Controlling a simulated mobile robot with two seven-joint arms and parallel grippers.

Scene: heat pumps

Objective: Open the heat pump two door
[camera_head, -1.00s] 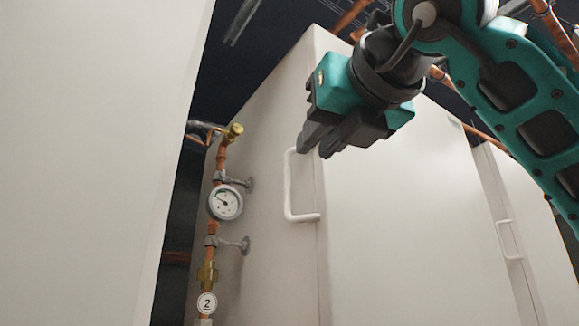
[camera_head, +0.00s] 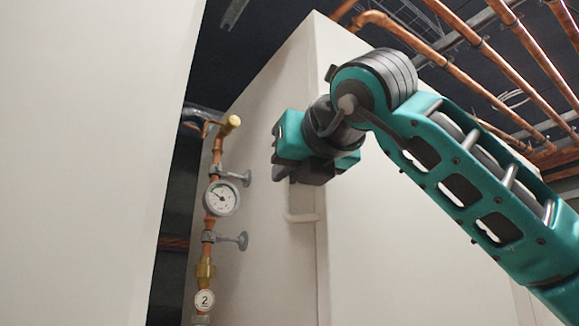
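The heat pump two cabinet is a tall pale box with a narrow side face (camera_head: 265,240) and a broad door face (camera_head: 400,260). A round tag marked "2" (camera_head: 205,300) hangs on the copper pipe beside it. The white handle (camera_head: 302,217) is near the cabinet's front corner; only its lower end shows. My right gripper (camera_head: 290,172) is in front of the handle's upper part and hides it. Its fingers are largely hidden, so I cannot tell whether they touch the handle or are open. The door appears shut. My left gripper is not in view.
A large pale cabinet (camera_head: 90,160) fills the left side. Copper pipes (camera_head: 450,65) run overhead.

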